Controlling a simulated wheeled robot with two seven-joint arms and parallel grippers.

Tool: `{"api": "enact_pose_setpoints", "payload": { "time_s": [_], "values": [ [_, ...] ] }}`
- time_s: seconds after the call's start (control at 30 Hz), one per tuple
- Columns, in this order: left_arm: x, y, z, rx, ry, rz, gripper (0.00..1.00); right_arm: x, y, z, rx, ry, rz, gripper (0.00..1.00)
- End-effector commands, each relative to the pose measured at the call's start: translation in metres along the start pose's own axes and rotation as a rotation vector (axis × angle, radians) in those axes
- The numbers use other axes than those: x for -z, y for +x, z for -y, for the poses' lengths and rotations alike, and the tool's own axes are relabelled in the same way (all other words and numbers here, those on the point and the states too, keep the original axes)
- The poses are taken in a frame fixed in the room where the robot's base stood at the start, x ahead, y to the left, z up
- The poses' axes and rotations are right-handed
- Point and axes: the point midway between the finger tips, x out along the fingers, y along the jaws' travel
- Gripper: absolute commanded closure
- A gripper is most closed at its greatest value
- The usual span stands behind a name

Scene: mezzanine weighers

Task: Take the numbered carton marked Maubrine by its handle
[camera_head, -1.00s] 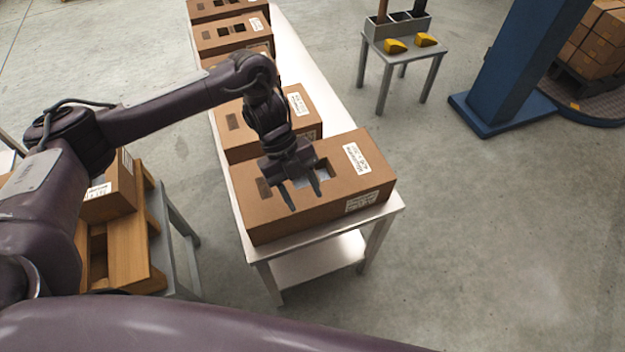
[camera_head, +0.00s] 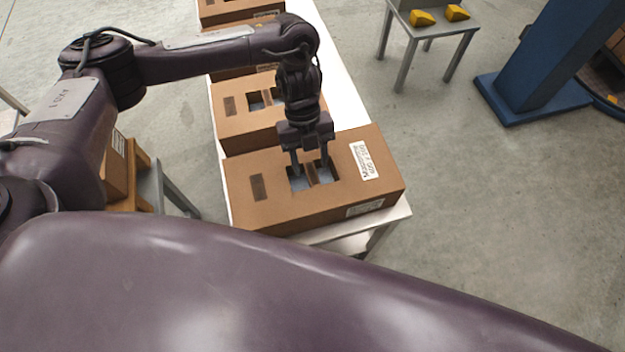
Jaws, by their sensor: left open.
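The carton marked Maubrine (camera_head: 262,213) is a brown box at the near end of a row on a long white table. Its label sits on the top at the right, with a second label on the front side. Two cut-out openings in its top leave a narrow strip, the handle (camera_head: 312,174), between them. My left gripper (camera_head: 310,171) points down over these openings, open, with one finger on each side of the strip. I cannot tell how deep the fingertips reach. My right gripper is not in view.
Another carton (camera_head: 232,124) stands close behind, with more beyond it on the white table (camera_head: 345,95). A small grey table (camera_head: 440,28) with yellow blocks (camera_head: 423,18) and a blue column (camera_head: 535,60) stand to the right. Cartons on wood stand at the left. My arm covers the foreground.

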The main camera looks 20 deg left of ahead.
Motion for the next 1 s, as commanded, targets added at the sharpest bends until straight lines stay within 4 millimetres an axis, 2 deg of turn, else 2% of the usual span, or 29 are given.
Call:
{"api": "enact_pose_setpoints", "payload": {
  "time_s": [0.03, 0.23, 0.4, 0.53, 0.9, 1.0],
  "values": [
    [0.002, 0.01, -0.001, -0.002, -0.001, -0.005, 0.53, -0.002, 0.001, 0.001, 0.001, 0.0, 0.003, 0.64],
    [0.003, 0.035, -0.001, -0.001, -0.002, -0.003, 0.53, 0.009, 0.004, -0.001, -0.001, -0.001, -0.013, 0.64],
    [0.003, 0.038, 0.0, 0.001, -0.001, 0.0, 0.53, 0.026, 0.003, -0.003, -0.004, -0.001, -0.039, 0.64],
    [0.003, 0.038, 0.0, 0.0, -0.001, 0.0, 0.53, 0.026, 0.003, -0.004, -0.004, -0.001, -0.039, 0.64],
    [0.003, 0.038, -0.001, 0.0, -0.001, 0.0, 1.0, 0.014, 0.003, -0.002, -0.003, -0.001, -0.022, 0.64],
    [0.003, 0.038, -0.001, 0.0, -0.001, 0.0, 1.0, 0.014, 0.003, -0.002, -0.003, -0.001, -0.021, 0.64]
  ]
}}
